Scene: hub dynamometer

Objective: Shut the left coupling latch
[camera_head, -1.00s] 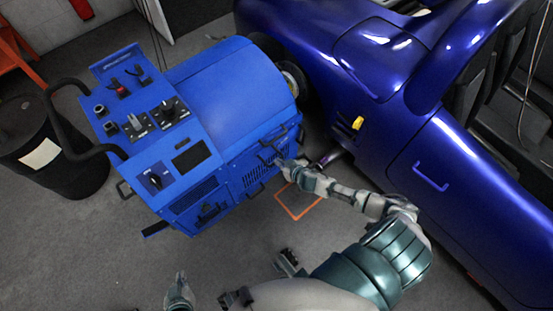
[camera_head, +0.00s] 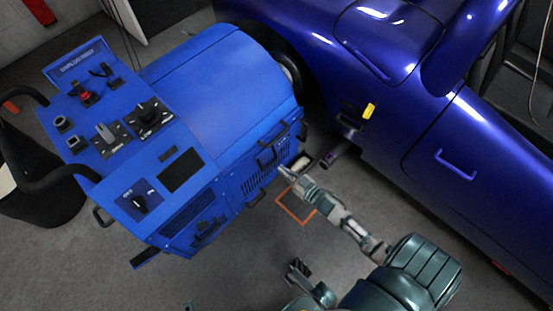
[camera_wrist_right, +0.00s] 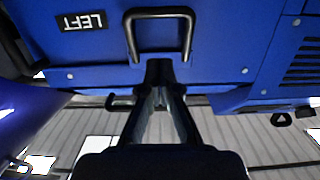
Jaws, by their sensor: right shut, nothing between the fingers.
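My right gripper (camera_head: 284,172) is at the side of the blue dynamometer (camera_head: 219,84), close to its dark handles. In the right wrist view the shut, empty fingers (camera_wrist_right: 160,74) point at a blue panel. A black U-shaped handle (camera_wrist_right: 159,14) stands out from that panel, next to a black label (camera_wrist_right: 81,21) that reads LEFT upside down. The fingertips are just below the handle's open end in the picture; I cannot tell whether they touch it. Whether this handle is the latch itself is unclear.
The purple-blue car (camera_head: 425,112) stands close on the right, with a yellow part (camera_head: 369,111) low on its side. An orange floor outline (camera_head: 297,207) lies below my right forearm. A black drum (camera_head: 40,200) stands at the left.

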